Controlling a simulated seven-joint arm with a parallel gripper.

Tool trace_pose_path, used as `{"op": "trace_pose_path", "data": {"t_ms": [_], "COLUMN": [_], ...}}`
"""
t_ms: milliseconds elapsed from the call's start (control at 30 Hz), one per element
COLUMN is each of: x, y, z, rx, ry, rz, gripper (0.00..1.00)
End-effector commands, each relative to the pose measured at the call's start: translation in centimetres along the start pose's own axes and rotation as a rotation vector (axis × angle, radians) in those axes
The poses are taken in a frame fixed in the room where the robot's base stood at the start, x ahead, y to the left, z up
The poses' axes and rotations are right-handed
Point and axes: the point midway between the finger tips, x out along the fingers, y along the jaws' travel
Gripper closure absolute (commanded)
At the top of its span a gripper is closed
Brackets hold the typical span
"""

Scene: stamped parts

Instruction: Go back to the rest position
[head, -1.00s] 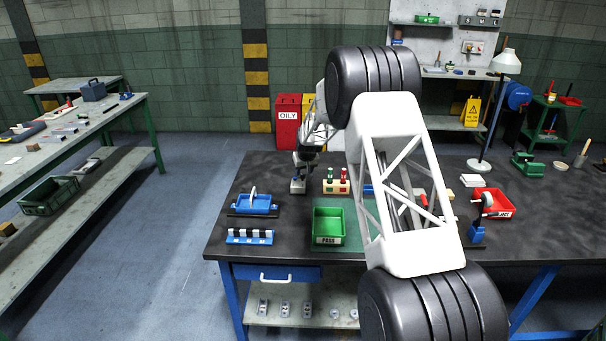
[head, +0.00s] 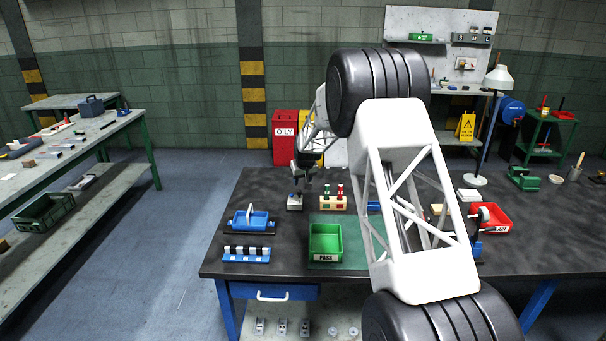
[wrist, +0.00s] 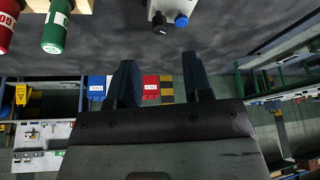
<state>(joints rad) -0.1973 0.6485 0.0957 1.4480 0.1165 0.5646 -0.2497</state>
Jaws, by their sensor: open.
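My gripper (head: 301,171) is at the far left part of the dark bench in the head view, just above and behind a small grey box with knobs (head: 295,203). In the wrist view my gripper (wrist: 160,80) shows two dark blue fingers spread apart with nothing between them. The grey box (wrist: 172,12) is at the top edge there, with a black and a blue knob, apart from the fingers. My white lattice arm hides part of the bench in the head view.
Close by stands a wooden block with red and green pieces (head: 332,203).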

Motion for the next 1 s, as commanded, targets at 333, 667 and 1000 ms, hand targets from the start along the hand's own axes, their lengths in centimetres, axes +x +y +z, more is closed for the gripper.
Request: {"op": "trace_pose_path", "data": {"t_ms": [333, 667, 1000], "x": [-3.8, -12.2, -20.6], "y": [0.6, 1.4, 2.0], "z": [1.2, 5.0, 10.0], "rx": [0.014, 0.047, 0.084], "ry": [-0.005, -0.020, -0.037], "rz": [0.004, 0.013, 0.024], "gripper": [0.54, 0.54, 0.54]}}
